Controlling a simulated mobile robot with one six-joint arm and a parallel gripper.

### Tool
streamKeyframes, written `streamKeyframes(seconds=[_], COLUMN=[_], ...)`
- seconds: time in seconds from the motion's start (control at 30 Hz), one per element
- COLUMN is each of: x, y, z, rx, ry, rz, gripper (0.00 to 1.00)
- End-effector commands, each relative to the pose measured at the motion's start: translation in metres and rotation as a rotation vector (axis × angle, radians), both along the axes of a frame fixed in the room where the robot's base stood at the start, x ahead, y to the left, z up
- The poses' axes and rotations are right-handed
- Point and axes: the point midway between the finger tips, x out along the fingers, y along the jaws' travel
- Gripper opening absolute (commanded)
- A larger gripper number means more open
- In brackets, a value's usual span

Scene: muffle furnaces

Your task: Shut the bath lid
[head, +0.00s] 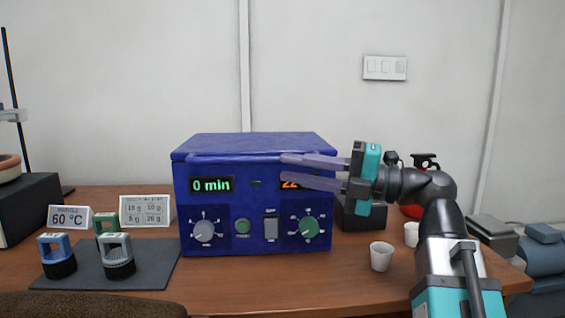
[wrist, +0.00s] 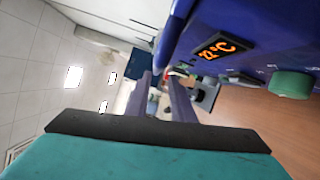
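The blue bath (head: 255,215) stands on the wooden table, with dials, a green "0 min" display and an orange display. Its blue lid (head: 250,145) lies about flat across the top; I see no clear gap under its front edge. My gripper (head: 282,167) is in front of the bath's upper right, its fingers pointing left near the lid's front edge and partly hiding the orange display. The fingers are apart with nothing between them. In the wrist view, the bath's front (wrist: 245,30) is close beside the fingers, with the orange display readable. I cannot tell whether they touch it.
Several handled pieces, one of them grey (head: 118,258), stand on a dark mat (head: 155,265) at left, with two cards (head: 70,217) behind. White cups (head: 381,256) stand right of the bath, near a dark block (head: 360,215) and a red object (head: 412,210).

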Motion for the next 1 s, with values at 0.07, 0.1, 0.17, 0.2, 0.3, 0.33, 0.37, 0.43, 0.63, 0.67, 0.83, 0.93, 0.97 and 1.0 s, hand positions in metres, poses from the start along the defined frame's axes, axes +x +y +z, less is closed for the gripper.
streamKeyframes(seconds=[0.07, 0.1, 0.17, 0.2, 0.3, 0.33, 0.37, 0.43, 0.63, 0.67, 0.83, 0.93, 0.97, 1.0], x=[-0.003, -0.003, -0.005, -0.006, -0.009, -0.010, -0.010, -0.012, -0.015, -0.015, -0.015, -0.015, -0.015, -0.015], y=[-0.009, -0.013, -0.019, -0.024, -0.034, -0.037, -0.040, -0.045, -0.056, -0.056, -0.058, -0.058, -0.058, -0.058], z=[0.000, 0.000, -0.001, -0.001, -0.002, -0.002, -0.003, -0.003, -0.005, -0.005, -0.005, -0.005, -0.005, -0.005], rx=[0.000, 0.001, -0.001, -0.001, 0.000, -0.001, -0.001, -0.001, 0.000, 0.000, 0.000, 0.000, 0.000, 0.000], ry=[0.000, 0.000, -0.001, -0.001, -0.001, 0.000, 0.000, 0.000, 0.001, 0.000, 0.000, 0.000, 0.000, 0.000], rz=[-0.002, -0.003, -0.002, -0.002, -0.002, -0.002, -0.002, -0.002, 0.000, 0.000, 0.000, 0.000, 0.000, 0.000], gripper=[0.22, 0.22, 0.22, 0.22, 0.22, 0.22, 0.22, 0.22, 0.22, 0.22, 0.22, 0.22, 0.22, 0.22])
